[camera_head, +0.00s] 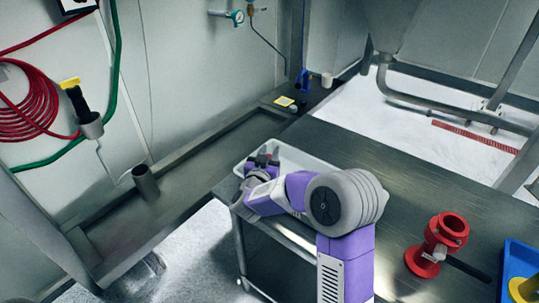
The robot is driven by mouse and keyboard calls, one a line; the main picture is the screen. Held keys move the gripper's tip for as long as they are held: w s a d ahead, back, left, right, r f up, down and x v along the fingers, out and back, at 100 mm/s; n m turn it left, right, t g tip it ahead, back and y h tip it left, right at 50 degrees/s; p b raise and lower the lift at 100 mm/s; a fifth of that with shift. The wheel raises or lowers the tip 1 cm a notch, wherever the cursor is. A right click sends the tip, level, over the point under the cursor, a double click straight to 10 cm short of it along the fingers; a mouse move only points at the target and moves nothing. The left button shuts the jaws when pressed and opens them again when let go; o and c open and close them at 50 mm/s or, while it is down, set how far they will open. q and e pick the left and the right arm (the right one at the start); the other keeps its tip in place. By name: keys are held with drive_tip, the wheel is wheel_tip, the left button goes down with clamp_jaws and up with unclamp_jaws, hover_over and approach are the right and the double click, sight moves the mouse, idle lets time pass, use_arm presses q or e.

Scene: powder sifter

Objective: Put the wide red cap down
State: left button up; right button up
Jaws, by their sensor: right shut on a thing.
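My right arm reaches from the bottom of the head view over the metal table to the white tray (300,157) at its far left corner. My right gripper (263,160) is at the left part of this tray, shut on the wide red cap (274,162). Only a little red shows at the fingers; the rest of the cap is hidden. I cannot tell whether the cap touches the tray floor. My left gripper is not in view.
A red flanged fitting (440,243) stands on the metal table (420,190) at the right. Beside it is a blue bin (516,262) with a yellow thing (524,290). The table between tray and fitting is clear. A metal trough (190,160) runs along the wall.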

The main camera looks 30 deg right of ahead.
drive_tip(key=shift+s+f+b, duration=0.1)
drive_tip(key=shift+f+b, duration=0.4)
drive_tip(key=shift+f, duration=0.1)
drive_tip(key=o, duration=1)
drive_tip(key=shift+f, duration=0.2)
drive_tip(key=shift+a+r+p, duration=0.2)
drive_tip(key=shift+r+p, duration=0.45)
drive_tip(key=v, duration=0.7)
drive_tip(key=p+v, duration=0.1)
drive_tip(key=v, duration=0.3)
drive_tip(key=shift+s+a+r, duration=0.15)
drive_tip(key=shift+s+r, duration=0.1)
